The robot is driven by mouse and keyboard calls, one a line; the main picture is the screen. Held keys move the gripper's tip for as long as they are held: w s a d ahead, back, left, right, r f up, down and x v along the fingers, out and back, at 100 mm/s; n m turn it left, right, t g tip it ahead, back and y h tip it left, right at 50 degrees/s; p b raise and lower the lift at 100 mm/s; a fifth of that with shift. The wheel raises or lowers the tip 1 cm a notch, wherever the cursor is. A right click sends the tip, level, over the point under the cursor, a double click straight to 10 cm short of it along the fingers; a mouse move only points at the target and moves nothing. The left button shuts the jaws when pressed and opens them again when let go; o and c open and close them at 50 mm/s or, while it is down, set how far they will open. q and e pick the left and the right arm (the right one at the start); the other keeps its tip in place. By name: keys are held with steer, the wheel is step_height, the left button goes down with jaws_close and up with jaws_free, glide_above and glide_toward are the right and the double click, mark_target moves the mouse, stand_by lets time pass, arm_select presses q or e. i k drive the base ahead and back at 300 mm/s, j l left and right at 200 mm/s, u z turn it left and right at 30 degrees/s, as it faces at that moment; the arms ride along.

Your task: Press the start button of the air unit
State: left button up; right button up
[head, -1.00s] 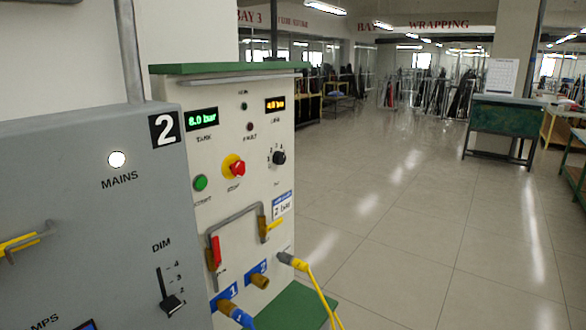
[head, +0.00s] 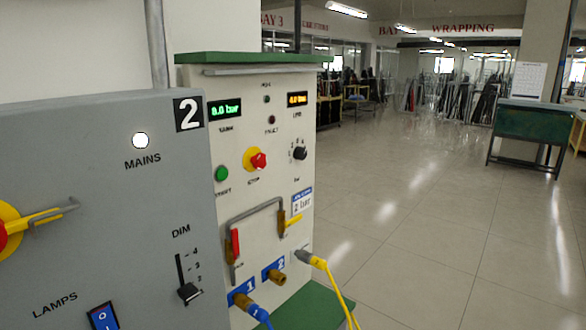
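The air unit (head: 237,150) is a cream panel with a green top, behind and right of a grey cabinet in the head view. Its green start button (head: 222,174) is at the panel's left, close to the cabinet's edge, with its label partly cut off. The red stop button (head: 258,160) on a yellow base is just right of it. The tank display (head: 224,109) is lit green and seems to read 8.0 bar. A second display (head: 297,99) is lit amber. Neither of my grippers shows.
The grey cabinet (head: 100,200), marked 2, fills the left foreground, with a lit mains lamp (head: 140,141) and a yellow-red switch (head: 30,222). Blue (head: 255,310) and yellow (head: 340,290) lines leave the unit's lower front. The tiled floor (head: 430,220) to the right is clear.

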mark_target(222, 173)
steer(key=l+u, duration=0.25)
steer(key=l, duration=0.15)
steer(key=k+l+u, duration=0.1)
steer(key=l+u, duration=0.2)
steer(key=k+l+u, duration=0.1)
steer(key=l+u, duration=0.15)
steer(key=l, duration=0.3)
